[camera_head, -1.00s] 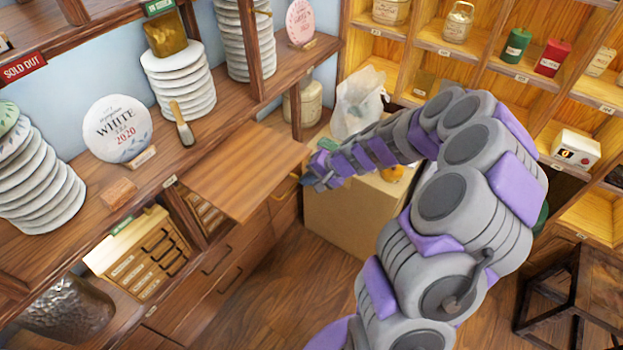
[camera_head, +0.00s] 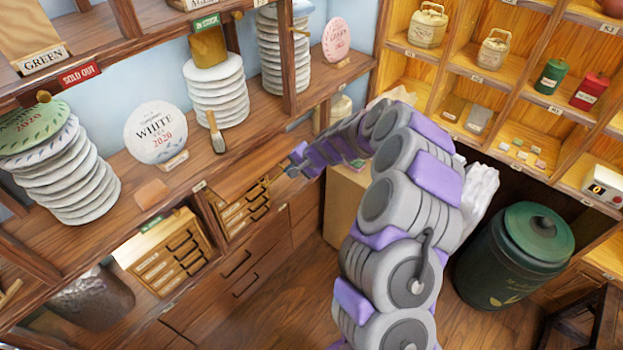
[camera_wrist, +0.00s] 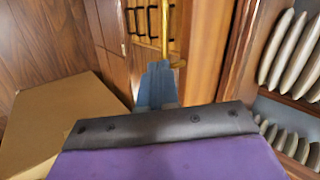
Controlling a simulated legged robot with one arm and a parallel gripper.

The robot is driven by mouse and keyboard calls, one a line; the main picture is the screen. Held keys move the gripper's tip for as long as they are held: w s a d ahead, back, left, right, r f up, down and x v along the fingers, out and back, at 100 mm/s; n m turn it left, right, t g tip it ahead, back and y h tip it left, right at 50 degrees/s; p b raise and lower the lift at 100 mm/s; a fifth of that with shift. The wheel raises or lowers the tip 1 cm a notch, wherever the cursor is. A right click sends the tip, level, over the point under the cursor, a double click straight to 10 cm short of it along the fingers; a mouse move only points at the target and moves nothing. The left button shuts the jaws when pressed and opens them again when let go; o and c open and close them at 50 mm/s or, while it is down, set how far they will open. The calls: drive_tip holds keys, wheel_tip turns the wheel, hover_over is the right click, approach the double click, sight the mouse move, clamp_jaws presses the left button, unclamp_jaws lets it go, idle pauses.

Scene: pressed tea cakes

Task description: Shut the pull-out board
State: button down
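The pull-out board (camera_head: 238,178) is a brown wooden panel at the level of the wooden counter, above small drawers. It now shows only as a short strip, mostly inside the counter. My gripper (camera_head: 288,172) is at the board's front right end, by a thin brass-coloured bar (camera_head: 266,182). In the wrist view, the blue-grey fingers (camera_wrist: 157,75) lie close together and look shut, with the brass bar (camera_wrist: 164,25) just beyond their tips. I see nothing held between them. Whether they touch the board is too small to tell.
Stacked white tea cakes (camera_head: 70,180) and a brush (camera_head: 215,135) stand on the counter. Drawers with dark handles (camera_head: 236,264) are below. A cardboard box (camera_head: 342,200), a white bag (camera_head: 480,195) and a green bin (camera_head: 525,260) stand near my arm. Floor in front is open.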

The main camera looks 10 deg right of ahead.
sight(266, 156)
drive_tip(key=w+a, duration=0.4)
drive_tip(key=w, duration=0.1)
drive_tip(key=w+a, duration=0.2)
drive_tip(key=w, duration=0.1)
drive_tip(key=shift+d, duration=0.1)
idle(0.4)
